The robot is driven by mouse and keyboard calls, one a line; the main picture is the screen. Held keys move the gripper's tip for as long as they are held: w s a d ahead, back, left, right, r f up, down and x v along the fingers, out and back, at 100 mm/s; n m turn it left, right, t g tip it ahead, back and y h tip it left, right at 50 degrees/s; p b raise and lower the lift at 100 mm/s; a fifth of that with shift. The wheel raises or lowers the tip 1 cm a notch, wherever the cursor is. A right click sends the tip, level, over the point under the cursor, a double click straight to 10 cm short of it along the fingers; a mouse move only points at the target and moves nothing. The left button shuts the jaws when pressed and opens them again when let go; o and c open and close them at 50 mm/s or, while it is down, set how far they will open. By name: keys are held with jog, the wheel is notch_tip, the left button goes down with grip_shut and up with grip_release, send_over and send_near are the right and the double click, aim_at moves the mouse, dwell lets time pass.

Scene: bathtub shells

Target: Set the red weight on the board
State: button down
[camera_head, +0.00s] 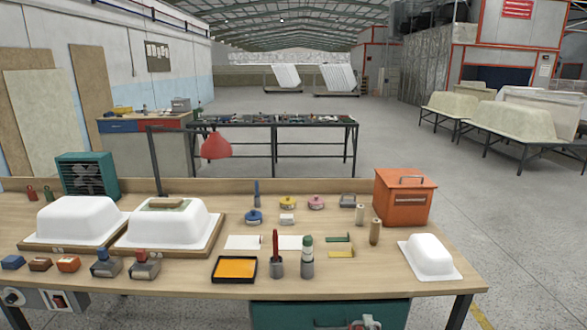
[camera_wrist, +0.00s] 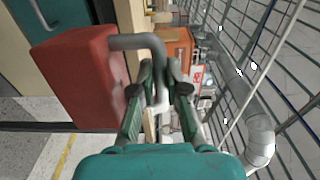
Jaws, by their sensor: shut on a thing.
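The red weight (camera_wrist: 72,80) is a red block with a bent grey handle, large at the left of the wrist view. My gripper (camera_wrist: 160,78) is shut on its handle, and the block hangs to one side of the fingers. A small flat board (camera_head: 168,204) with a green edge lies on top of the second white tub shell (camera_head: 150,228) on the bench in the head view. The top of the board looks bare. My gripper and the held weight cannot be made out clearly in the head view.
The bench (camera_head: 345,205) carries another white shell (camera_head: 70,218), a yellow tray (camera_head: 234,269), an orange box (camera_head: 404,197), a small white shell (camera_head: 431,254) and several tools. A teal heater (camera_head: 86,175) stands behind the shells. A red lamp (camera_head: 215,146) hangs right of the board.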

jog(key=s+a+f, duration=0.2)
jog(key=s+f, duration=1.6)
jog(key=f, duration=0.2)
jog(key=shift+s, duration=0.3)
jog(key=shift+f, duration=0.1)
